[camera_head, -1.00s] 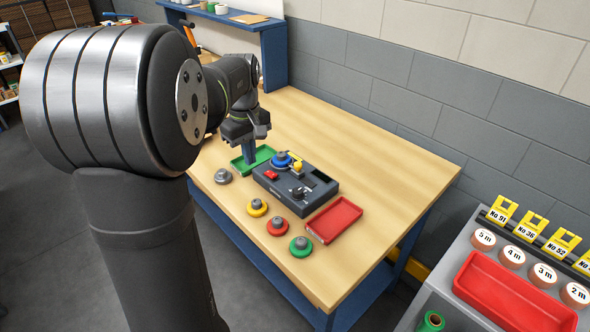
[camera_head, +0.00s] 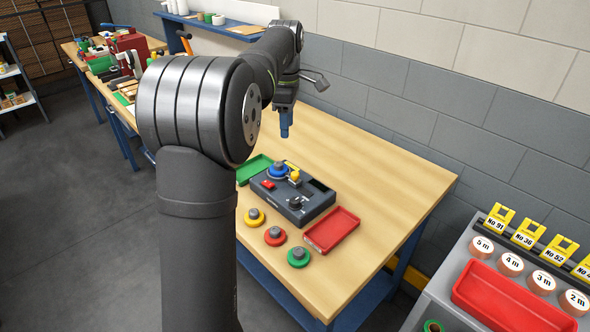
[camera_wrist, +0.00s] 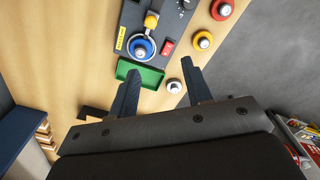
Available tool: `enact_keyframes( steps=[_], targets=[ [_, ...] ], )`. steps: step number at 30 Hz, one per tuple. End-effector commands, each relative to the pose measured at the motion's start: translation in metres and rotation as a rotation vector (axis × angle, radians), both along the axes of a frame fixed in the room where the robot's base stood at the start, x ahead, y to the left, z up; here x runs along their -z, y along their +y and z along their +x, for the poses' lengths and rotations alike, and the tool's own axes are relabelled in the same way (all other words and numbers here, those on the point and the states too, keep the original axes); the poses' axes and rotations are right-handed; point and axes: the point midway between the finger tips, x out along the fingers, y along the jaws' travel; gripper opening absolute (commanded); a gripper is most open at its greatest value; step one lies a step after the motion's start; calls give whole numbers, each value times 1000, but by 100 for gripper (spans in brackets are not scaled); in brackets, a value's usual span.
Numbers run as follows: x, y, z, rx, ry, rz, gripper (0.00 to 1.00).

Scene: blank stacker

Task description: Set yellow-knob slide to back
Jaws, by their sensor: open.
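The dark stacker box (camera_head: 315,207) stands on the wooden bench. The yellow knob (camera_head: 294,176) stands up from its top, right beside a blue disc (camera_head: 278,171). In the wrist view the yellow knob (camera_wrist: 151,21) shows near the top edge, with the blue disc (camera_wrist: 142,47) below it. The slot under the knob is too small to make out. My gripper (camera_head: 285,132) is up above the bench behind the box, apart from the knob. In the wrist view its two fingers (camera_wrist: 160,67) are spread with nothing between them.
A green tray (camera_head: 250,172) lies left of the box and a red tray (camera_head: 331,229) right of it. Yellow (camera_head: 254,217), red (camera_head: 275,236) and green (camera_head: 298,256) discs lie in front. A grey disc (camera_wrist: 174,86) shows in the wrist view. The bench's right side is clear.

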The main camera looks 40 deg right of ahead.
Motion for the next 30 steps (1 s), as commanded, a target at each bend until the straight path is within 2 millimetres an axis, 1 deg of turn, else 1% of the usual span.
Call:
enact_keyframes(
  steps=[1, 3, 6, 8, 11, 14, 27, 30],
  targets=[
    [-4, -10, -2, -40, -1, -1, 45],
    [-8, -18, -5, -89, 0, 0, 45],
    [-10, -23, -6, -127, 1, 1, 45],
    [-8, -23, -7, -134, 1, 1, 45],
    [3, -23, -7, -136, 2, 2, 45],
    [21, -23, -7, -135, 2, 3, 45],
    [117, -23, -7, -133, 2, 3, 45],
    [134, -23, -7, -133, 2, 2, 45]
  ],
)
